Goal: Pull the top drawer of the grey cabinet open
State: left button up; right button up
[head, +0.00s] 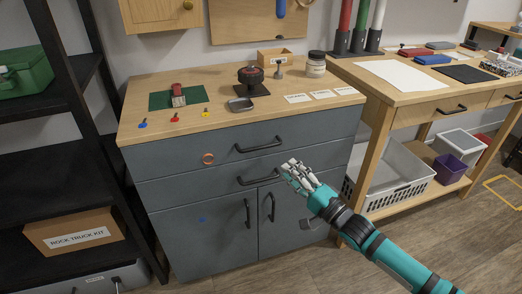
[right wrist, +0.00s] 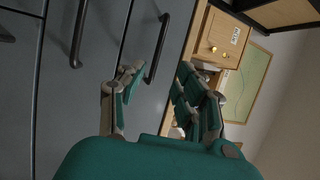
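The grey cabinet (head: 180,232) has a wooden top and two drawers above two doors. The top drawer (head: 180,157) is shut, flush with the front. Its black bar handle (head: 259,145) also shows in the right wrist view (right wrist: 157,48). The second drawer's handle (head: 258,177) is below it. My right gripper (head: 296,171) is in front of the cabinet, right of and slightly below the top handle. In the right wrist view its fingers (right wrist: 162,95) are spread apart with nothing between them. The handle lies beyond the fingertips. My left gripper is not in view.
On the cabinet top are a green mat (head: 160,100), a dark round device (head: 250,77), a metal tray (head: 240,105) and a jar (head: 316,64). A black shelf (head: 88,150) stands left. A wooden workbench (head: 395,95) stands right. Floor in front is clear.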

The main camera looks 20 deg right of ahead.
aim_at(262, 148)
jog(key=b+x, duration=0.1)
jog(key=x, duration=1.1)
jog(key=shift+w+f+b, duration=0.15)
jog(key=shift+w+b, duration=0.15)
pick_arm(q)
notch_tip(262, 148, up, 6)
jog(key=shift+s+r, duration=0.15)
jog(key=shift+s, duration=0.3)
pick_arm(e)
grip_shut()
